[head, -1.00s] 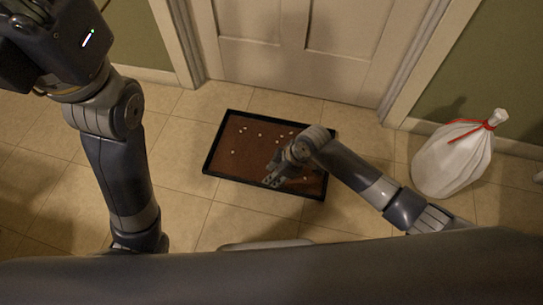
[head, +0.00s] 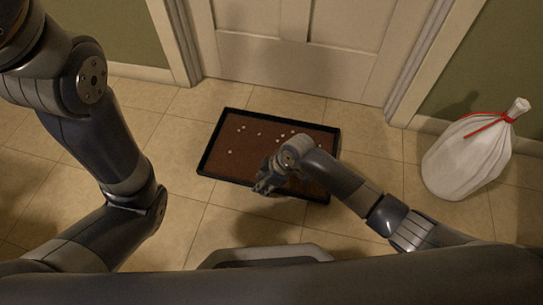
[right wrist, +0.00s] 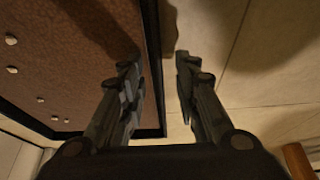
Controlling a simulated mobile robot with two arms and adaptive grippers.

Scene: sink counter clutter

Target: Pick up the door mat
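The door mat (head: 228,168) is a brown rectangle with a raised black rim, flat on the tiles before the door. Several small white bits lie on it. My right gripper (head: 264,186) is over the mat's near edge. In the right wrist view the mat (right wrist: 75,50) is at left, and the gripper (right wrist: 156,66) is open and empty. Its left finger is over the mat's side and its right finger over bare tile, with the black rim between them. I cannot tell whether a finger touches the mat. My left arm is at left; its gripper is out of view.
A closed white door (head: 300,62) in its frame stands behind the mat. A white bag (head: 467,158) with a red tie stands on the floor at right. Tiled floor around the mat is clear.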

